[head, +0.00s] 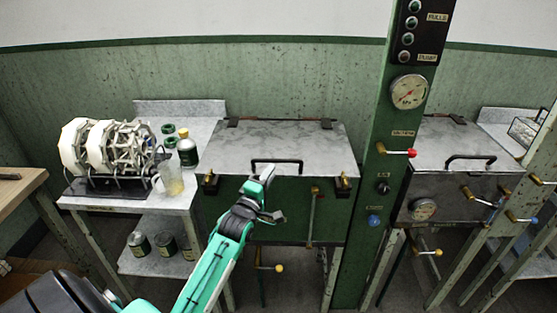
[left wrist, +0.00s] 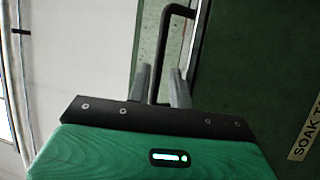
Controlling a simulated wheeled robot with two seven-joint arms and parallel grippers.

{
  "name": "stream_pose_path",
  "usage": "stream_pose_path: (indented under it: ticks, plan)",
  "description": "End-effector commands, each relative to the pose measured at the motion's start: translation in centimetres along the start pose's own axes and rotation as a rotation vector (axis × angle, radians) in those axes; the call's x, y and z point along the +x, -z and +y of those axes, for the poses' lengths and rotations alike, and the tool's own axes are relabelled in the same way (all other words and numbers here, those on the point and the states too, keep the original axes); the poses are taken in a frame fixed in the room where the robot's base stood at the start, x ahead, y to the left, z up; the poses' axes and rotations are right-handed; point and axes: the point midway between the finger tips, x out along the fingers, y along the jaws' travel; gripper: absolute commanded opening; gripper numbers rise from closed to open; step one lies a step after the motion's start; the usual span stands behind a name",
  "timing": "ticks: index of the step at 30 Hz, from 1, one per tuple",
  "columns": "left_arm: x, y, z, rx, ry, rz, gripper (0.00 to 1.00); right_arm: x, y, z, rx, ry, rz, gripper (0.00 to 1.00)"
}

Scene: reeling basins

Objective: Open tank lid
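A grey marbled tank lid (head: 285,142) lies closed on the green tank (head: 285,215) in the middle of the head view. A black bar handle (head: 276,162) stands at its front edge; it also shows in the left wrist view (left wrist: 165,40). My left gripper (head: 265,175) is at the tank's front, close to the handle. In the left wrist view its two grey fingers (left wrist: 160,78) are apart, with the handle bar running between them; I cannot tell whether they touch it. A latch with a brass knob (head: 343,183) sits at the front right corner. My right gripper is not in view.
A green post (head: 385,140) with gauge and knobs stands right of the tank. A second lidded tank (head: 455,150) is beyond it. Left is a table with a reel machine (head: 110,150), a jug (head: 170,180) and a jar (head: 187,152). A brass-knobbed lever (head: 315,205) hangs on the tank front.

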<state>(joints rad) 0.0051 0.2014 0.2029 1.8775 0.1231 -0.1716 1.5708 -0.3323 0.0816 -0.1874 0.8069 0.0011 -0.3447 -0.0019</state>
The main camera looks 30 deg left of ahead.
Motion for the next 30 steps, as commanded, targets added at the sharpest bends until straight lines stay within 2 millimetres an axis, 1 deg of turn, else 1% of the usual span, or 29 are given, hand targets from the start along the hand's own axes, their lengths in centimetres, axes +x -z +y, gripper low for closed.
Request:
stream_pose_path:
  ticks: [1,3,6,10,15,24,26,27,28,30]
  plan:
    - [1.1,0.0,0.2,-0.001,-0.001,0.0,0.21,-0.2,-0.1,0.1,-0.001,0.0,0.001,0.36]
    - [2.3,0.1,0.2,0.0,-0.001,0.001,0.21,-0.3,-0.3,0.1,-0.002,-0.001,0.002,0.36]
    - [3.8,0.1,0.2,0.0,0.0,0.0,0.21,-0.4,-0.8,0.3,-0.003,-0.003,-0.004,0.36]
    - [5.3,0.0,0.1,0.001,0.0,0.0,0.21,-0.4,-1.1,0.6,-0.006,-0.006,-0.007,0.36]
    - [6.2,0.0,0.0,-0.001,0.0,0.001,0.21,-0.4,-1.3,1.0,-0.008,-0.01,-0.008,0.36]
    - [6.4,0.0,0.0,0.0,0.0,0.0,0.21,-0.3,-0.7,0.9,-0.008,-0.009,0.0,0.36]
    - [6.4,0.0,0.0,0.0,0.0,0.0,0.1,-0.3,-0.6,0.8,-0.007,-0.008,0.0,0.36]
    - [6.4,0.0,0.0,0.0,0.0,0.0,0.02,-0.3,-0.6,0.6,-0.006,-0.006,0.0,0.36]
    - [6.4,0.0,0.0,0.0,0.0,0.0,0.0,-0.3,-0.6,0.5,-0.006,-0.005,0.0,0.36]
    - [6.4,0.0,0.0,0.0,0.0,0.0,0.0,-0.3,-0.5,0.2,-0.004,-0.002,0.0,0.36]
